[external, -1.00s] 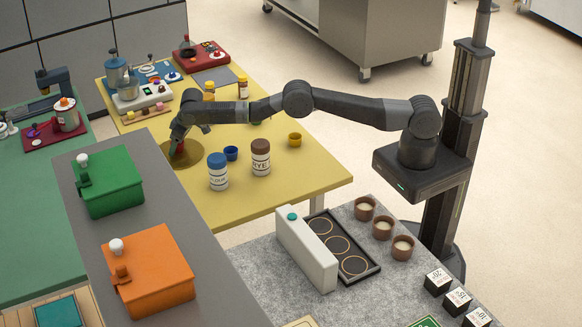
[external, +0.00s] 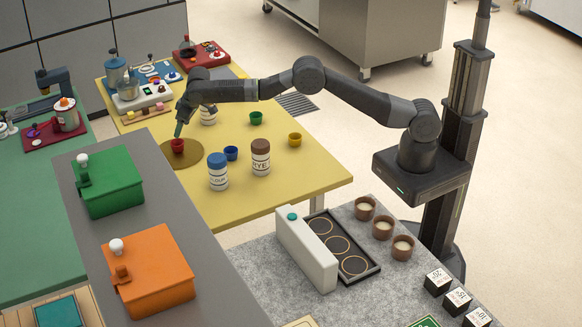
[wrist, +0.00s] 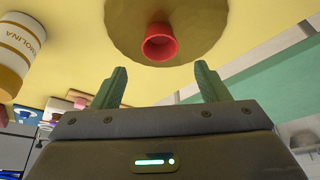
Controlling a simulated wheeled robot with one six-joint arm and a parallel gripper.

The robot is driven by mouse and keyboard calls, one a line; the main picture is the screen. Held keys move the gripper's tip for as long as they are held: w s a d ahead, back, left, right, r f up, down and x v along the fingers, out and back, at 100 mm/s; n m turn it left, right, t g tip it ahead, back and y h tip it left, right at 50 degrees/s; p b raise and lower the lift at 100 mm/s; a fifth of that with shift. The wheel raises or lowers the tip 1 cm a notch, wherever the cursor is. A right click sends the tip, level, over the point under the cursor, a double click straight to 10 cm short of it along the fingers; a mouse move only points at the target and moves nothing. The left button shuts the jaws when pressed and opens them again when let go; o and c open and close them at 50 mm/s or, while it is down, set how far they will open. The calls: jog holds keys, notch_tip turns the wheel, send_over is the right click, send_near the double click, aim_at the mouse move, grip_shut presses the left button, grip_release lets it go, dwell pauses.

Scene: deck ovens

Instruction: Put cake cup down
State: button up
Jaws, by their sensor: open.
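The red cake cup (external: 178,146) stands on the round brown mat (external: 180,161) on the yellow table. It also shows in the wrist view (wrist: 159,42), on the mat (wrist: 200,30) and beyond my fingertips. My gripper (external: 179,131) is just above the cup in the external view. In the wrist view my gripper (wrist: 161,82) has its two green fingers spread wide with nothing between them. The fingers look clear of the cup.
Blue (external: 231,153), green (external: 256,118) and yellow (external: 295,139) cups stand to the right on the table. The flour jar (external: 218,172) and rye jar (external: 261,158) stand in front. A semolina jar (wrist: 22,55) is near my gripper in the wrist view.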

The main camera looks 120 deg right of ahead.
jog(key=shift+v, duration=1.55)
jog(key=shift+o, duration=0.3)
jog(key=r+n+g+y, duration=0.1)
jog(key=n+g+y, duration=0.15)
jog(key=n, duration=0.85)
send_over(295, 135)
jog(key=a, duration=0.2)
jog(key=shift+t+y, duration=0.25)
jog(key=shift+y, duration=0.2)
jog(key=f, duration=0.5)
jog(key=w+f, duration=0.1)
jog(key=f, duration=0.1)
jog(key=shift+d+f+p, duration=0.2)
jog(key=shift+f+p, duration=0.15)
jog(key=shift+a+f+p, duration=0.15)
jog(key=shift+f+p, duration=0.3)
jog(key=shift+f, duration=2.2)
